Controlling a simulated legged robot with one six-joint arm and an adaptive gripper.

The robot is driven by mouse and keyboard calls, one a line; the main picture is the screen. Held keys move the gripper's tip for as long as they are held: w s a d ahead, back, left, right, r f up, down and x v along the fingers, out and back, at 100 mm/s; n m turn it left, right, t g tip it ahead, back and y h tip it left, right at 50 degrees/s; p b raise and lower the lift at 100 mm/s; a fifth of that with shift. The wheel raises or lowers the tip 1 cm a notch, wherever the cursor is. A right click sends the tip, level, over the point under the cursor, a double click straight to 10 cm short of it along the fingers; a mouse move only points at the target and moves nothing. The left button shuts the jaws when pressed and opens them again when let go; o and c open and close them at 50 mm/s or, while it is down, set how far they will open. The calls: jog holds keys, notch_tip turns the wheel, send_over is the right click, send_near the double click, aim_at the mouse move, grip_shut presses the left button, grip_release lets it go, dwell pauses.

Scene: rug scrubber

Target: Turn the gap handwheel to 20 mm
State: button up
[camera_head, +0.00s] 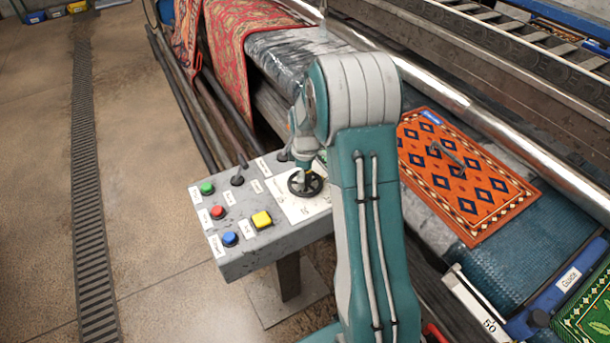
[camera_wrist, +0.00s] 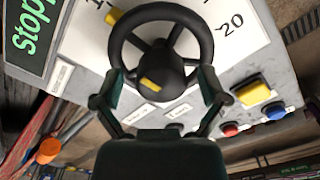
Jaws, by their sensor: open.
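The gap handwheel (camera_wrist: 193,22) is a black spoked wheel on a white dial plate (camera_wrist: 235,62), in the wrist view. A yellow mark sits at its upper-left rim and a yellow bar on its near part. The numeral 20 is printed right of the wheel; another numeral at upper left is cut off. My gripper (camera_wrist: 160,78) is open, its two fingers at the left and right of the wheel's near side. Whether they touch the rim is unclear. In the head view the handwheel (camera_head: 305,184) is partly hidden by my arm.
An orange rug (camera_head: 460,205) lies on the blue conveyor to the right. Open concrete floor lies left of the panel.

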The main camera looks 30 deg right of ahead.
jog(key=c, duration=1.1)
jog(key=shift+a, duration=0.1)
jog(key=shift+c, duration=0.2)
jog(key=shift+m, duration=0.3)
jog(key=m, duration=1.1)
jog(key=shift+m, duration=0.3)
jog(key=m, duration=1.1)
jog(key=shift+m, duration=0.3)
